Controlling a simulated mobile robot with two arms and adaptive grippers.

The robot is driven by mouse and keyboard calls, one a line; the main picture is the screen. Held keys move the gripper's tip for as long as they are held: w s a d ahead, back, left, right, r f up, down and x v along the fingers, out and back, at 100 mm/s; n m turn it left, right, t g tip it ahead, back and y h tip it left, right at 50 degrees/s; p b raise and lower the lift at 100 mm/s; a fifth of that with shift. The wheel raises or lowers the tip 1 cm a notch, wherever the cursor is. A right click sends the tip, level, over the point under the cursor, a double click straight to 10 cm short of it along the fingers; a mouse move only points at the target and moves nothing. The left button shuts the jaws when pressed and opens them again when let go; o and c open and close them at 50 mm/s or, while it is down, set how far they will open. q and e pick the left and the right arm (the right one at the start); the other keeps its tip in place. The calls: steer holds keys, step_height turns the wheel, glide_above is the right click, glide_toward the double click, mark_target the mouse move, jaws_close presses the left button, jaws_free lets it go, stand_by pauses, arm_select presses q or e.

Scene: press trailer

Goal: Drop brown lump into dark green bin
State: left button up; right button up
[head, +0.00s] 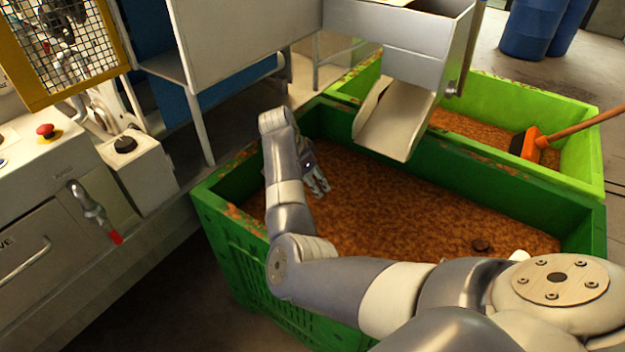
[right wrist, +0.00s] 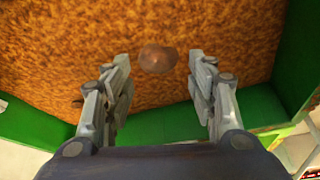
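The dark green bin (head: 232,240) stands in the middle of the head view, filled with brown-orange granular material. My right gripper (head: 318,183) is over its left part, fingers pointing down, and its fingers (right wrist: 158,78) are spread apart in the right wrist view. A smooth brown lump (right wrist: 158,58) shows between and beyond the fingertips, touching neither, against the granules; I cannot tell if it lies on them or is in the air. My left gripper is out of view.
A grey metal chute (head: 398,120) hangs over the dark green bin's back edge. Behind is a light green bin (head: 590,150) with granules and an orange-headed broom (head: 530,143). A machine with a red button (head: 46,130) stands at the left.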

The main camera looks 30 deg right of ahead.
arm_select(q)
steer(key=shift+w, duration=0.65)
arm_select(e)
steer(key=v, duration=1.2)
steer(key=shift+w, duration=0.1)
